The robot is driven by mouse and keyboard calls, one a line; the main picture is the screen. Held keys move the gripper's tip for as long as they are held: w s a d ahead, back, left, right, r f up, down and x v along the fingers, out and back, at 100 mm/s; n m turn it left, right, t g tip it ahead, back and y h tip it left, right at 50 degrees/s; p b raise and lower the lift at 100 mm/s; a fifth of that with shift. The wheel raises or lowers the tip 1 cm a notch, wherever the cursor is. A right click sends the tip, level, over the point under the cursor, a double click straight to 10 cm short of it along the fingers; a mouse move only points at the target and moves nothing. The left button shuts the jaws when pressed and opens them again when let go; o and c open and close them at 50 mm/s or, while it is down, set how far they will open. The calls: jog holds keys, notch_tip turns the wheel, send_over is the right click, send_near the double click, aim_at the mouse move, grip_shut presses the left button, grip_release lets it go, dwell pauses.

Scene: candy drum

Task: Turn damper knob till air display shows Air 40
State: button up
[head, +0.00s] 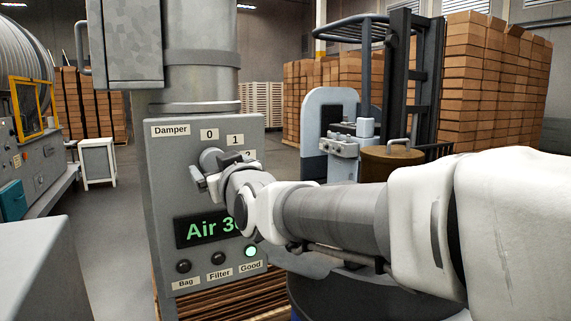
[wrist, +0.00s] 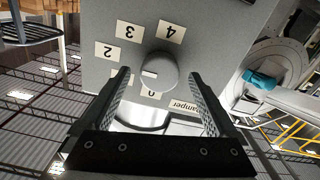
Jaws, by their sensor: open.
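The grey damper panel (head: 165,250) stands upright in the head view, with number labels across its upper part. Its display (head: 195,231) shows green text "Air 3" and a second digit partly hidden by my arm. The round damper knob (wrist: 163,72) shows in the wrist view, with a white mark on its left side there. My gripper (wrist: 160,75) is open, with one finger on each side of the knob and a visible gap at both sides. In the head view my gripper (head: 205,172) is at the panel front and mostly hides the knob area.
A forklift (head: 400,80) and stacked boxes (head: 490,80) stand behind at the right.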

jog(key=c, duration=1.4)
jog(key=shift+f+b, duration=0.1)
jog(key=shift+b, duration=0.25)
jog(key=shift+f+m+b, duration=0.1)
jog(key=shift+m+b, duration=0.6)
jog(key=shift+b, duration=0.05)
jog(key=m+b, duration=0.2)
jog(key=b, duration=0.1)
jog(key=m+b, duration=0.2)
jog(key=m, duration=0.1)
jog(key=shift+m+b, duration=0.6)
jog(key=shift+m, duration=0.5)
jog(key=shift+r, duration=0.2)
